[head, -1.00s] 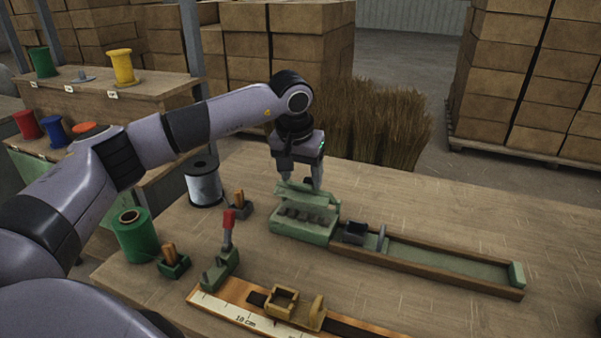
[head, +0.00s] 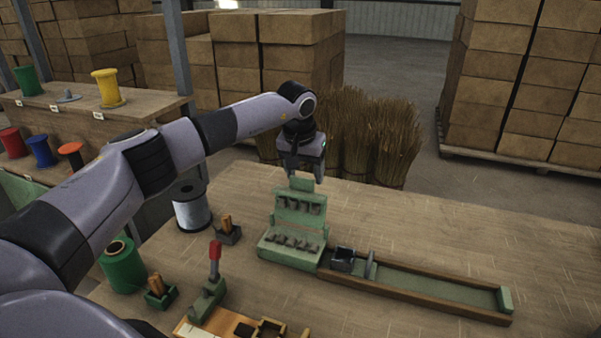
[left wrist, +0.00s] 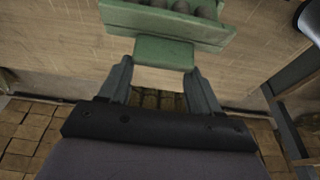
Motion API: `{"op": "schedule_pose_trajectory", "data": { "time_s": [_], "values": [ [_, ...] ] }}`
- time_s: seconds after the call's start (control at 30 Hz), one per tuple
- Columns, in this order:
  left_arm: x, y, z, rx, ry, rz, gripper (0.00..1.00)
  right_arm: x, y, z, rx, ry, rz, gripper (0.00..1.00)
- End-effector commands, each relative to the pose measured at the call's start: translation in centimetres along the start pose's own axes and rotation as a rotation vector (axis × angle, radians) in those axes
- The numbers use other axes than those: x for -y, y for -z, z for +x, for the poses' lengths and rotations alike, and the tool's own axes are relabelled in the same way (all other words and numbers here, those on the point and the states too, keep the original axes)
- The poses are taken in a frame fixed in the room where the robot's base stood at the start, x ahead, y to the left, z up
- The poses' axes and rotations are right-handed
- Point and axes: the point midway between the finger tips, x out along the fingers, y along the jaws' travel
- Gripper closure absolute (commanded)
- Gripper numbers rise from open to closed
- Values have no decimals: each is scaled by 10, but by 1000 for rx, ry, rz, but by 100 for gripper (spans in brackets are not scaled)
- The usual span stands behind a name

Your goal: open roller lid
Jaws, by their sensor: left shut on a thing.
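The green roller box (head: 290,251) stands on the workbench with its roller lid (head: 300,207) raised upright at the back. Rows of grey rollers show inside both the lid and the base. My left gripper (head: 304,176) is at the top of the lid, shut on the lid's green tab. In the left wrist view the tab (left wrist: 163,53) lies between the two fingertips, and the lid's rollers show beyond it. My right gripper is not in view.
A long wooden channel (head: 420,287) runs right from the box. A red-handled lever (head: 214,262), a green spool (head: 122,268) and a wire spool (head: 191,208) stand to the left. Broom bristles (head: 365,140) are behind the bench. The bench's right side is mostly clear.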

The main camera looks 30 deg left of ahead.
Motion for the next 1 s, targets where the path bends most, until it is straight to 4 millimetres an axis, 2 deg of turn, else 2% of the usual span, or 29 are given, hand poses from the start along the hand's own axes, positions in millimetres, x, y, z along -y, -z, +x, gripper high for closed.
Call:
{"op": "schedule_pose_trajectory", "data": {
  "time_s": [0.03,0.2,0.87,0.9,0.93,1.0],
  "values": [
    [-1,-4,13,17,6,2,92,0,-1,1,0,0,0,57],
    [-1,2,18,18,4,2,91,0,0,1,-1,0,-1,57],
    [-4,6,23,22,-1,5,91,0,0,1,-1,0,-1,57],
    [-4,6,23,22,-1,5,24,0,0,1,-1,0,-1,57],
    [-3,6,23,22,-1,5,14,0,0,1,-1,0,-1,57],
    [-2,6,23,22,1,4,11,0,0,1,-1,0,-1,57]
  ]
}}
